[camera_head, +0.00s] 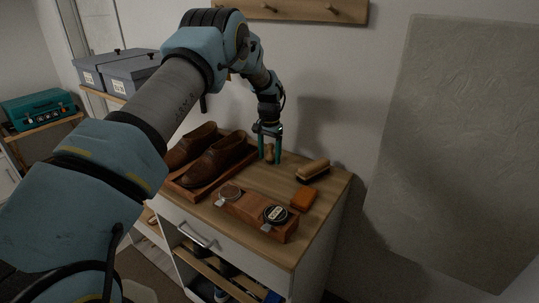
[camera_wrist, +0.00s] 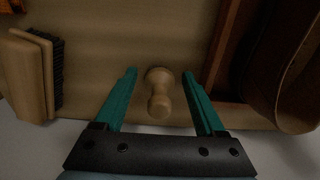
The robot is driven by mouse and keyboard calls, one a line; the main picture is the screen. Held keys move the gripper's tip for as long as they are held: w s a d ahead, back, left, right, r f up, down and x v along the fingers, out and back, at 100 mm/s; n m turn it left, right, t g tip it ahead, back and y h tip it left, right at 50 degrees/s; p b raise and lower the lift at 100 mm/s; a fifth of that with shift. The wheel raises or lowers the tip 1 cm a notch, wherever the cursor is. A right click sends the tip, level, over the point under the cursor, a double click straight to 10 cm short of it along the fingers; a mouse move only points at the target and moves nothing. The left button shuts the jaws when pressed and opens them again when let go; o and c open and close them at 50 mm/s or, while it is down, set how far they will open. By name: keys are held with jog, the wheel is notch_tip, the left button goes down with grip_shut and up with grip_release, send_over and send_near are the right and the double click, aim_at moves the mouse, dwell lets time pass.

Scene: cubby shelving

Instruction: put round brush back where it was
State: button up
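The round brush (camera_head: 269,153), with a pale turned-wood handle, stands on the cabinet top near the wall. In the wrist view the brush (camera_wrist: 159,92) lies between the two green fingers, with gaps on both sides. My gripper (camera_head: 270,160) points down over it, open and not closed on it; the fingers also show in the wrist view (camera_wrist: 159,73). The brush's bristles are hidden. A wooden box (camera_head: 252,222) with labels stands at the front of the cabinet top. It holds a round brown item (camera_head: 230,193) at the left and a dark round tin (camera_head: 276,214) at the right.
Brown shoes (camera_head: 215,161) sit in a wooden tray left of my gripper. A long wooden brush (camera_head: 313,170) and an orange block (camera_head: 303,199) lie to its right. Bare cabinet top (camera_head: 285,176) lies between. A peg rail (camera_head: 300,8) hangs on the wall.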

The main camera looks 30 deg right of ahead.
aim_at(269, 145)
notch_tip(269, 145, up, 12)
jog(key=b, duration=0.3)
jog(key=shift+r, duration=0.2)
jog(key=shift+a, duration=0.15)
jog(key=s+a+r+n, duration=0.2)
jog(key=a+n, duration=0.4)
jog(key=a, duration=2.1)
jog(key=s+a+n, duration=0.1)
jog(key=s+a, duration=0.4)
jog(key=s+a+f+n+t, duration=0.1)
jog(key=s+a+n, duration=0.1)
jog(key=s+a, duration=0.4)
jog(key=s+a+f+n, duration=0.1)
jog(key=s+a+n, duration=0.1)
jog(key=s+a, duration=0.4)
jog(key=shift+s+f+t, duration=0.1)
jog(key=shift+s+t, duration=0.1)
jog(key=shift+t, duration=0.1)
